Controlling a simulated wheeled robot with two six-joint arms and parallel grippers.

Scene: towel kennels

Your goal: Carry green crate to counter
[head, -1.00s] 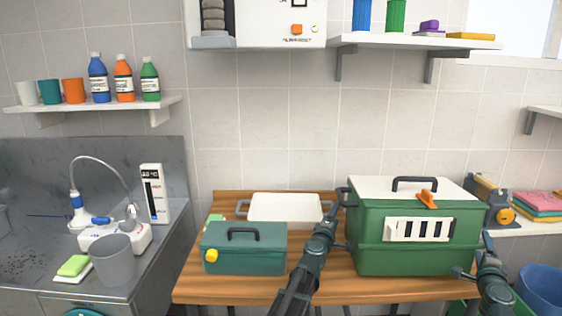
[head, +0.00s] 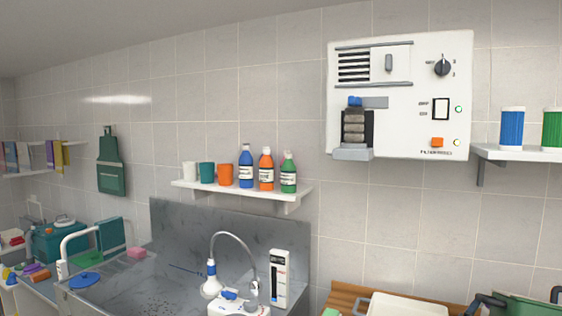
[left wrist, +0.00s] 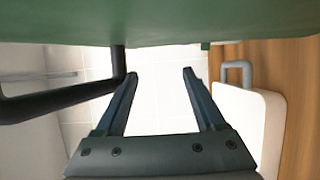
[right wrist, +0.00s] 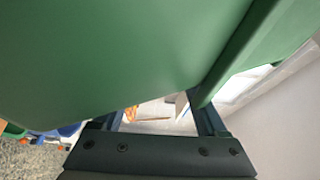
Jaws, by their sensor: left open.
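The green crate (head: 528,308) shows only as a green strip at the bottom right of the head view; most of it is out of frame. In the left wrist view its green surface (left wrist: 170,22) spans the top, with a black handle (left wrist: 70,97) at left. My left gripper (left wrist: 160,75) is open just beside that handle, with nothing visible between its fingers. In the right wrist view the green crate (right wrist: 120,55) fills the upper part, very close. My right gripper (right wrist: 160,112) has its fingers apart; the crate hides their tips. The counter cannot be clearly made out.
A white tray (head: 405,306) lies on the wooden table (head: 342,299) left of the crate. A steel sink (head: 175,275) with a faucet and a white meter (head: 279,280) stands further left. A bottle shelf (head: 245,190) and a white wall unit (head: 400,100) are above.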

